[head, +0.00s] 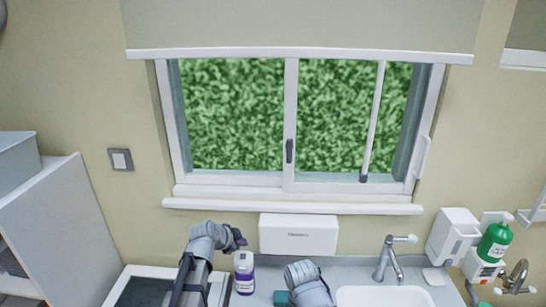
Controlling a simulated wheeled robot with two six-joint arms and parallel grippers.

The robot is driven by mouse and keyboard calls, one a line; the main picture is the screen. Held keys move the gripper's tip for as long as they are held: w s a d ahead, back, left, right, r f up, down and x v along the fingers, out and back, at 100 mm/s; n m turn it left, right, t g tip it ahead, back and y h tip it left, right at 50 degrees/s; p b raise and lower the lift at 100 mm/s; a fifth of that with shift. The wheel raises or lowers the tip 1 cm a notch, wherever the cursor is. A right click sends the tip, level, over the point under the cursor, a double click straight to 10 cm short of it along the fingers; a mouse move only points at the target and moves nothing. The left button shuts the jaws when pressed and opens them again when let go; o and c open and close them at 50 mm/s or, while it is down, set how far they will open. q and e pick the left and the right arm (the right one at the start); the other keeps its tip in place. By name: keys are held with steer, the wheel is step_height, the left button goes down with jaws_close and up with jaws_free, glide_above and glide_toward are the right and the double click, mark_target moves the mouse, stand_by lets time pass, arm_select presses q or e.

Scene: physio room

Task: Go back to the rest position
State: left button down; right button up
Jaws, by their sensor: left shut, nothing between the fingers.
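My left gripper (238,240) shows at the bottom left of centre, at the end of its grey arm. It is dark, small and shut, with nothing between its fingers. It is in front of the wall below the window, just above a purple and white bottle (244,273) in the picture. I cannot tell whether it touches the bottle. A grey rounded part at the bottom centre looks like my right arm; no fingers of my right gripper show.
A counter (345,273) with a white sink (385,297) and tap (389,258) runs along the bottom. A white box (298,235) hangs under the window (290,120). Dispensers and a green bottle (495,242) are at right. A white cabinet (60,235) stands at left.

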arm_select(q)
steer(key=s+d+f+n+g+y+b, duration=0.1)
steer(key=s+d+f+n+g+b, duration=0.1)
steer(key=s+f, duration=0.3)
steer(key=s+d+f+n+g+y+b, duration=0.2)
steer(key=s+d+f+n+g+b, duration=0.1)
steer(key=s, duration=0.9)
steer(key=s+d+f+n+g+y+b, duration=0.2)
steer(key=s+d+f+n+g+b, duration=0.1)
steer(key=s+f, duration=0.4)
steer(key=shift+s+n, duration=0.8)
steer(key=shift+s, duration=0.05)
